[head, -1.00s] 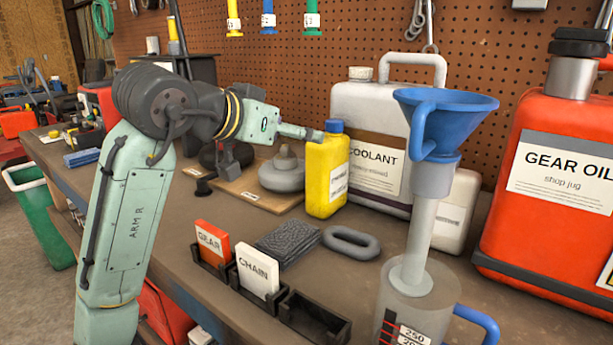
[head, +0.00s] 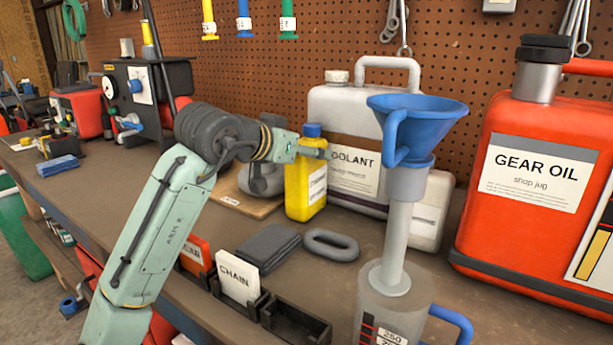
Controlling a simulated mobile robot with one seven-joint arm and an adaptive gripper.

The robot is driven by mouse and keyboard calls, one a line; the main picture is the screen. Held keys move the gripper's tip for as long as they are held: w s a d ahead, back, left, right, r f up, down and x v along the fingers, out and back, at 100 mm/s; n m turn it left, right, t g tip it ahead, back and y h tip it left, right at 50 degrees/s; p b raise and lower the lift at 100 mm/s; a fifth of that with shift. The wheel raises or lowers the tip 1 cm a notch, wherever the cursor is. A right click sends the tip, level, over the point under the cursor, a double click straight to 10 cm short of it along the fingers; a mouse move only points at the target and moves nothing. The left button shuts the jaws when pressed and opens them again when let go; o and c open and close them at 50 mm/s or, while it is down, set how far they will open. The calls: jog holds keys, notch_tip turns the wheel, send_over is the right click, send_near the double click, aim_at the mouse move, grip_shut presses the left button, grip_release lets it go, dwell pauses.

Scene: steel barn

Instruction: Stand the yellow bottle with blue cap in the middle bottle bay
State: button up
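The yellow bottle with blue cap (head: 305,182) stands upright at the back of the bench, in front of the white coolant jug. My gripper (head: 314,153) is at the bottle's upper part, just below the cap, and its grey finger crosses in front of it. Whether it grips the bottle is not clear. Black bays stand in a row along the bench's front edge. The left one holds an orange GEAR item (head: 196,254), partly hidden by my arm. The middle bay (head: 240,297) holds a white CHAIN item (head: 238,276). The right bay (head: 296,325) is empty.
A grey folded cloth (head: 268,246) and a grey ring (head: 331,244) lie between bottle and bays. A clear measuring jug (head: 392,300) with a blue funnel (head: 417,112) stands right of them. The coolant jug (head: 345,108) and red gear oil jug (head: 530,190) stand behind.

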grip_shut()
dwell(0.9)
jog(key=shift+r, duration=0.15)
